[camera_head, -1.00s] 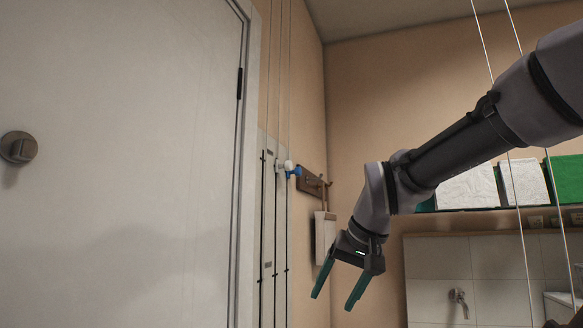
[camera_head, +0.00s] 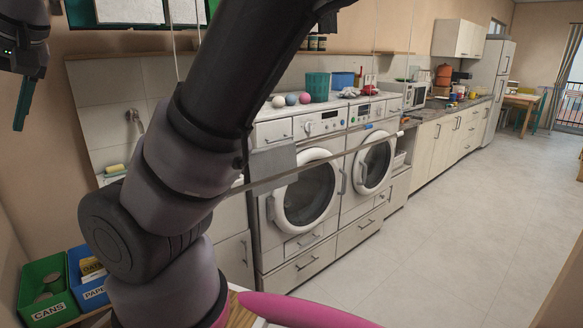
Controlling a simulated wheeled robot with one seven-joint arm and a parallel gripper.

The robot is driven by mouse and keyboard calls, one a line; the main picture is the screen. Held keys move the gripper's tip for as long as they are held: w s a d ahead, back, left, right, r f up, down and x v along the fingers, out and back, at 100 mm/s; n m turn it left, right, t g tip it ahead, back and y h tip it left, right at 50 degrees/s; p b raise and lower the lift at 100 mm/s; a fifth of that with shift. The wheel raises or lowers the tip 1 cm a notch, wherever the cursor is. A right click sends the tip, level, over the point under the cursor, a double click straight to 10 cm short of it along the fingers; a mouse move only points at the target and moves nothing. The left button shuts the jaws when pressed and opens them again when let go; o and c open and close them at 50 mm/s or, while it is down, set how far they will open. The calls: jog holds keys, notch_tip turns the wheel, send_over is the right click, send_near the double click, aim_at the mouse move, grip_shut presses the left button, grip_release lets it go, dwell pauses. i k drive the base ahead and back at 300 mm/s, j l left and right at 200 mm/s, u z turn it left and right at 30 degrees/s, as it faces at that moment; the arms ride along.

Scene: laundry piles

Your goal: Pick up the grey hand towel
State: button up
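I cannot make out the grey hand towel for certain. A flat grey patch (camera_head: 273,165) shows at the front of the left washing machine, and I cannot tell if it is cloth. A small crumpled greyish thing (camera_head: 349,92) lies on top of the machines. My gripper (camera_head: 22,100) is at the upper left edge, with one teal finger pointing down and the rest cut off. It is far to the left of both grey things. My arm crosses the left half of the view and hides part of the wall and machines.
A green bin (camera_head: 30,307) and a blue bin (camera_head: 92,300) are at lower left. A pink surface (camera_head: 310,312) is close below. The floor at right is clear.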

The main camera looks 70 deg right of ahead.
aim_at(267, 162)
jog(key=z, duration=2.15)
jog(key=i, duration=0.4)
